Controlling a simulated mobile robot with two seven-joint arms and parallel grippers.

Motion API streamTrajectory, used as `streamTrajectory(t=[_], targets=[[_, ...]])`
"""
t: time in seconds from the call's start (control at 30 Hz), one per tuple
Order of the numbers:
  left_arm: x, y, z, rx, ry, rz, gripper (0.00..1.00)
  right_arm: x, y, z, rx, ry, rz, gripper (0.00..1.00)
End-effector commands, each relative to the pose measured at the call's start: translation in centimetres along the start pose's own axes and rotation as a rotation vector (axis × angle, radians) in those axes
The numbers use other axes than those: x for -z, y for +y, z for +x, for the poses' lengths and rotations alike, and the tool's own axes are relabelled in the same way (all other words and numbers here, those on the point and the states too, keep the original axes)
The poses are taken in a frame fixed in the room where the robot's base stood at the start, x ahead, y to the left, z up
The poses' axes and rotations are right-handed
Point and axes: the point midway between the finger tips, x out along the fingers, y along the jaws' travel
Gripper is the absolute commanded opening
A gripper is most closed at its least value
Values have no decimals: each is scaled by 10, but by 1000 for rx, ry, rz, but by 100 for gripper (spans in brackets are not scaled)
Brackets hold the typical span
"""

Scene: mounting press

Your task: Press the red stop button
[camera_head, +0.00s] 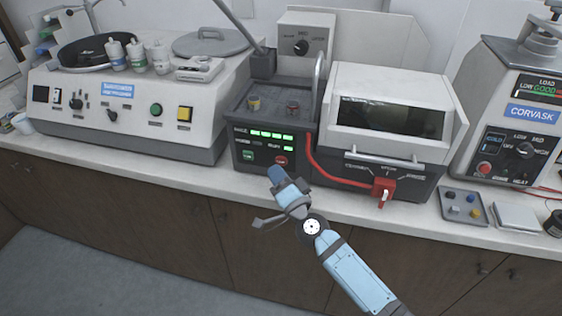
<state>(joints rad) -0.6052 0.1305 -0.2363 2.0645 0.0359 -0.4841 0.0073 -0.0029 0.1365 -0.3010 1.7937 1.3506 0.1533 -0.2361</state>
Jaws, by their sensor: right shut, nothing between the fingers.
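The red stop button (281,160) is on the lower front panel of the dark mounting press (240,128), right of a green button (248,155). My right gripper (275,173) reaches up from the lower right and is shut and empty. Its tip shows just below the red button and slightly left of it. The button is still largely visible above the tip. I cannot tell whether they touch. My left gripper is not in view.
A red hose and red lever (383,188) are right of the button. A grinder-polisher (130,105) stands left, and a grey Corvask machine (515,110) with its own red button stands right. A small tray (463,220) lies near the counter's front edge. The floor in front is clear.

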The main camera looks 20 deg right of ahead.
Motion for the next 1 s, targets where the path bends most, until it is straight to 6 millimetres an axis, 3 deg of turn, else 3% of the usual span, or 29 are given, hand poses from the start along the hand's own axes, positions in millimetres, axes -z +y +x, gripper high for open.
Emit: streamTrajectory(t=[1.0], targets=[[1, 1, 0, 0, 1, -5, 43, 6, 6, 8, 0, 0, 0, 0]])
